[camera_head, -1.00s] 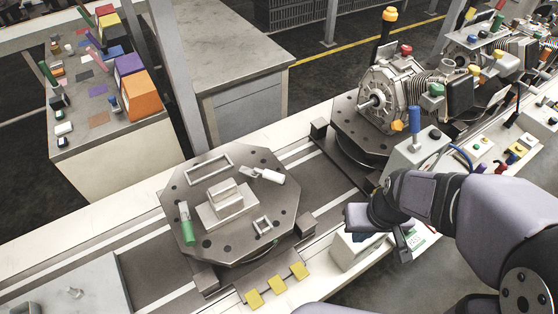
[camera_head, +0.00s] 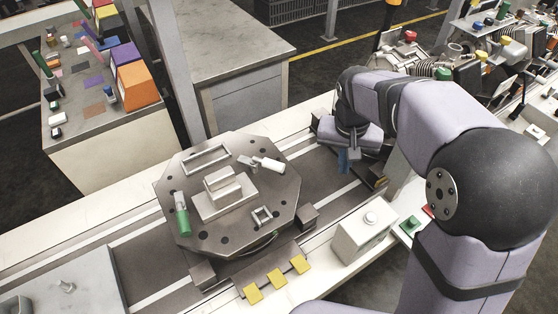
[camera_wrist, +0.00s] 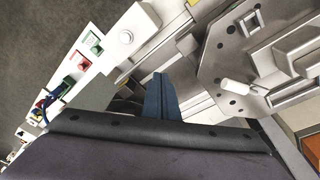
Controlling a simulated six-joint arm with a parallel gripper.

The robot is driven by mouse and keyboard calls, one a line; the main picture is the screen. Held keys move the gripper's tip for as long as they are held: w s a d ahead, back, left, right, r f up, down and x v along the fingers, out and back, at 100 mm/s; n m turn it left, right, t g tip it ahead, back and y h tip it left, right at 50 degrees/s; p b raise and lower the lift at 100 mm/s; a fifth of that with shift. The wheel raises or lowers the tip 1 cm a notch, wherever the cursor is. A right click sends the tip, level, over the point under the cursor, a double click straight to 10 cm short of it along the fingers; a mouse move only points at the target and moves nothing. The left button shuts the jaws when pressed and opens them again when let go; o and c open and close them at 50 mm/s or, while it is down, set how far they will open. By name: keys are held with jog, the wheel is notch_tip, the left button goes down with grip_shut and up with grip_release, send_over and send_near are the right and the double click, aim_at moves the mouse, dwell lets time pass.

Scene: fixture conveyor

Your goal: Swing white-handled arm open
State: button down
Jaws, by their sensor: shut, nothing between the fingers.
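The white-handled arm (camera_head: 271,165) lies on top of the grey octagonal fixture plate (camera_head: 180,160), near its back right edge. Its short metal link points left and its white grip points right. In the wrist view the white handle (camera_wrist: 236,87) shows near the plate's lower edge. My gripper (camera_head: 346,162) is above the conveyor, to the right of the plate and apart from the handle. Its blue fingers (camera_wrist: 160,95) are closed together and empty, pointing down.
A green-handled arm (camera_head: 182,214) sits at the plate's left edge. A raised metal block (camera_head: 222,196) stands mid-plate. A white box with a button (camera_head: 364,236) and several yellow pads (camera_head: 276,278) line the near side. My arm hides most of the second fixture.

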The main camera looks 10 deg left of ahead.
jog(key=w+a+t+b, duration=0.1)
jog(key=w+a, duration=0.3)
jog(key=a, duration=0.5)
jog(key=w+a+m+t+b, duration=0.1)
jog(key=w+a+b, duration=0.3)
jog(key=a, duration=0.5)
jog(key=shift+w+f+m, duration=0.15)
jog(key=shift+w+m, duration=0.1)
jog(key=shift+m, duration=0.05)
jog(key=f+p, duration=0.1)
jog(key=f, duration=0.2)
jog(key=f+p, duration=0.2)
jog(key=f, duration=0.1)
jog(key=f+p, duration=0.2)
jog(key=f, duration=0.1)
jog(key=shift+w+d+f, duration=0.1)
jog(key=shift+w+f, duration=0.15)
jog(key=shift+w, duration=0.1)
jog(key=shift+s+f, duration=0.3)
jog(key=shift+s, duration=0.3)
jog(key=shift+f, duration=0.1)
